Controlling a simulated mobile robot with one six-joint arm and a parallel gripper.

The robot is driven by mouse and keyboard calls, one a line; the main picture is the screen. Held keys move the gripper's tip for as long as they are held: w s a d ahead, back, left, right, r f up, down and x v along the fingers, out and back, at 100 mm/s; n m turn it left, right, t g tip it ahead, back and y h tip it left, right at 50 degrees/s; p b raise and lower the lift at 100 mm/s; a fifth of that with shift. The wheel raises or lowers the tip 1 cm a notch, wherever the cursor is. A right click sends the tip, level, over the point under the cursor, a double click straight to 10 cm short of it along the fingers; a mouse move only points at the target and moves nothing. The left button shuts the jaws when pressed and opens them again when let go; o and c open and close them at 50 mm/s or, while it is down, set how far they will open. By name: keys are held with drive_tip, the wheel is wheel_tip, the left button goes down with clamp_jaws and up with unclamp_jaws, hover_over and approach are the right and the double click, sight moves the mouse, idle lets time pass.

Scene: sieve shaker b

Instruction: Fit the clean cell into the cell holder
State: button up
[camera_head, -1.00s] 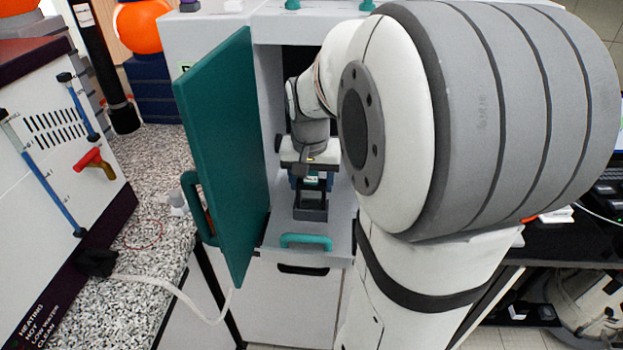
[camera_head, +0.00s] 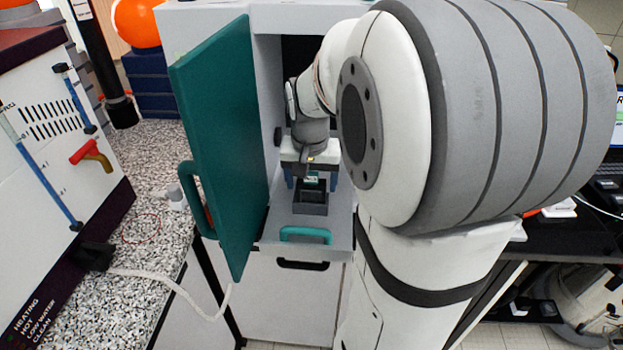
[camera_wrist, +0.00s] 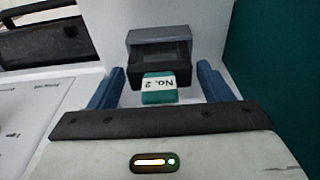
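In the wrist view a teal block marked "No. 2" (camera_wrist: 158,92), apparently the cell's grip, sits against a dark frame. A grey open-topped box (camera_wrist: 159,45), probably the cell holder, is just beyond. I cannot tell how far the cell sits inside it. In the head view the dark grey holder (camera_head: 311,208) stands on the white shelf in the cabinet, with the teal tag (camera_head: 311,178) behind its opening. My gripper (camera_wrist: 160,72) is open, its blue fingers on either side of the teal block with gaps; it also shows in the head view (camera_head: 310,182).
The teal cabinet door (camera_head: 220,150) stands open at left, close to my arm. A granite-pattern counter (camera_head: 150,165) with a white heating unit (camera_head: 60,130) is farther left. The cabinet's right side is hidden by my arm.

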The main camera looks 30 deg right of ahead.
drive_tip(key=shift+o, duration=1)
drive_tip(key=r, duration=0.5)
drive_tip(key=s+r, duration=0.1)
drive_tip(key=r, duration=0.1)
drive_tip(key=shift+a+r, duration=0.35)
drive_tip(key=shift+r, duration=0.05)
